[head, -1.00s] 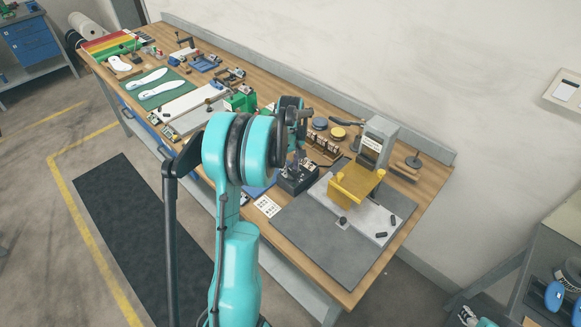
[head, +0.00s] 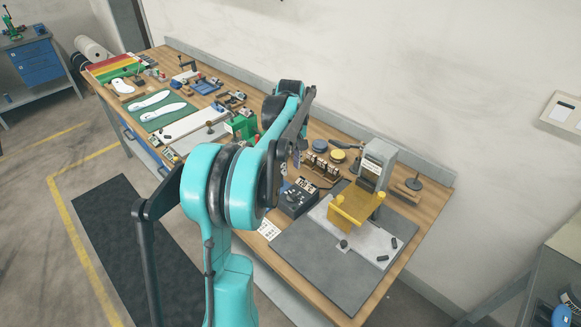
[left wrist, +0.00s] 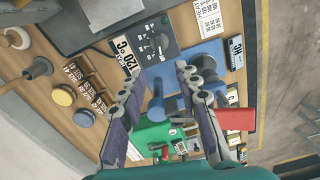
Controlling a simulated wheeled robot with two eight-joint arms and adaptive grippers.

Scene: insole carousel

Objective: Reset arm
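My left arm reaches in from the bottom of the head view, its turquoise elbow bent and its forearm over the workbench (head: 140,70). My left gripper (head: 297,153) hangs from the forearm's far end above the middle of the bench. In the left wrist view, the two fingers of this gripper (left wrist: 160,75) stand well apart. Nothing is held between them. A blue post and a green device (left wrist: 153,136) show below and beyond the gap. My right arm and gripper are in neither view.
A black control box (head: 296,199) marked 120°C stands below the gripper. A grey press with a yellow fixture (head: 357,200) stands right of it. White insoles lie on a green mat (head: 178,119) at the left. The grey mat (head: 320,275) has bare room at its front.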

